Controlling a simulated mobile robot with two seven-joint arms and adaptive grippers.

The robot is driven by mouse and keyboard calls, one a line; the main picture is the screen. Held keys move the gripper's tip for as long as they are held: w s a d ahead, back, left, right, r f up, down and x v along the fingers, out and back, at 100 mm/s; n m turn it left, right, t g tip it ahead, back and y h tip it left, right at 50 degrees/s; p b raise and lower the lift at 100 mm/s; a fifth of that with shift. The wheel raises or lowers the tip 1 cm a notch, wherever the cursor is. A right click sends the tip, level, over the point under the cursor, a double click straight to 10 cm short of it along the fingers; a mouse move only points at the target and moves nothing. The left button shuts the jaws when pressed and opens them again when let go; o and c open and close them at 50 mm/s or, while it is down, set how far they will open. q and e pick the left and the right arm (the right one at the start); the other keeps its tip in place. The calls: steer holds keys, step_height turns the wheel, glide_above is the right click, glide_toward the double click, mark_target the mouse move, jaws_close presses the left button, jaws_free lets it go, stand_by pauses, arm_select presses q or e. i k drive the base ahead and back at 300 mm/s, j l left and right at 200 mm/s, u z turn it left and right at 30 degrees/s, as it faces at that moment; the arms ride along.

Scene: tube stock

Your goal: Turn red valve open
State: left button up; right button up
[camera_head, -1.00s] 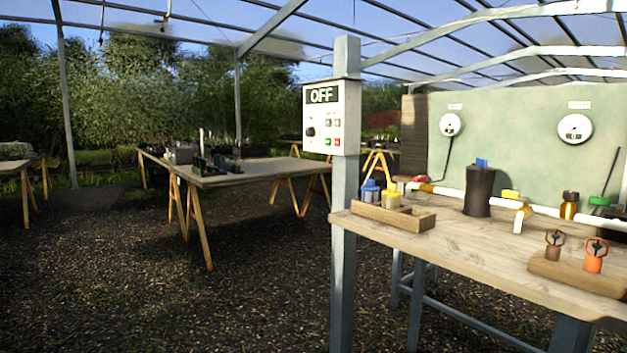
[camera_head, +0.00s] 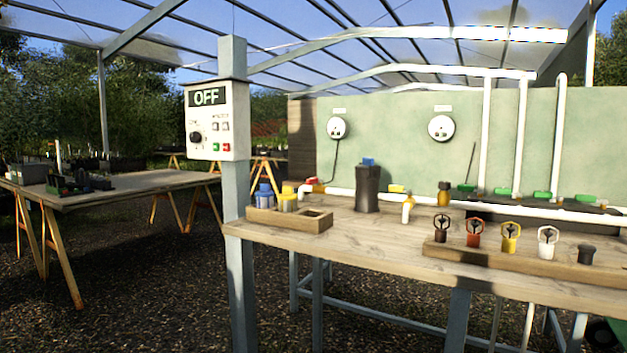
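A small red handle (camera_head: 312,181) sits at the left end of the white pipe (camera_head: 450,203) along the back of the right workbench, next to a yellow-orange fitting. Its exact turn is too small to tell. An orange-red ring-topped piece (camera_head: 474,236) stands in a wooden block with brown, yellow, white and dark pieces; I cannot tell whether it counts as a valve. A yellow-handled fitting (camera_head: 407,209) and several green-handled fittings (camera_head: 542,196) are further along the pipe. Neither gripper is in view.
A post with a control box (camera_head: 217,121) reading OFF stands at the workbench's (camera_head: 380,250) left front corner. A wooden tray (camera_head: 289,221) with blue and yellow bottles and a dark cylinder (camera_head: 367,189) are on the bench. Another table (camera_head: 120,184) is at left. Gravel between them is clear.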

mark_target(314, 180)
steer(key=i+j+z, duration=0.15)
steer(key=j+z, duration=0.2)
steer(key=i+j+z, duration=0.15)
steer(key=j+z, duration=0.2)
